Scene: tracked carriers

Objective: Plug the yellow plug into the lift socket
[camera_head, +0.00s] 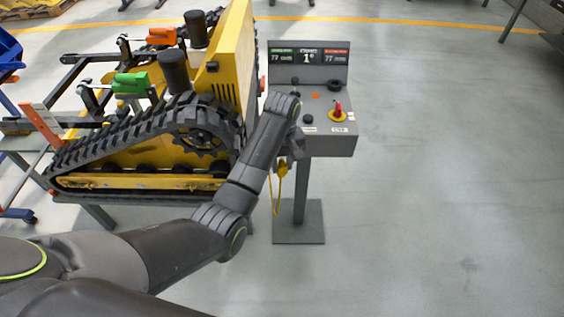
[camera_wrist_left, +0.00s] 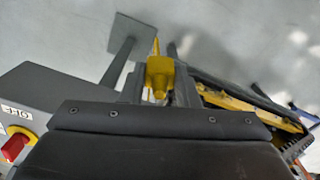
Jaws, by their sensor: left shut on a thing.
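The yellow plug (camera_head: 282,168) is at the front left edge of the grey control console, with a yellow cable (camera_head: 274,203) hanging below it. My left gripper (camera_head: 289,160) reaches in from the left, beside the console's left side, and is shut on the plug. In the left wrist view the yellow plug (camera_wrist_left: 160,74) sits between the two dark fingers. I cannot make out the lift socket in either view; the arm covers part of the console's left side. My right gripper is not in view.
The console (camera_head: 333,146) stands on a post with a base plate (camera_head: 298,222) and carries a red knob (camera_head: 338,109) on a yellow disc. A yellow tracked carrier (camera_head: 140,180) stands close at its left. The floor to the right is clear.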

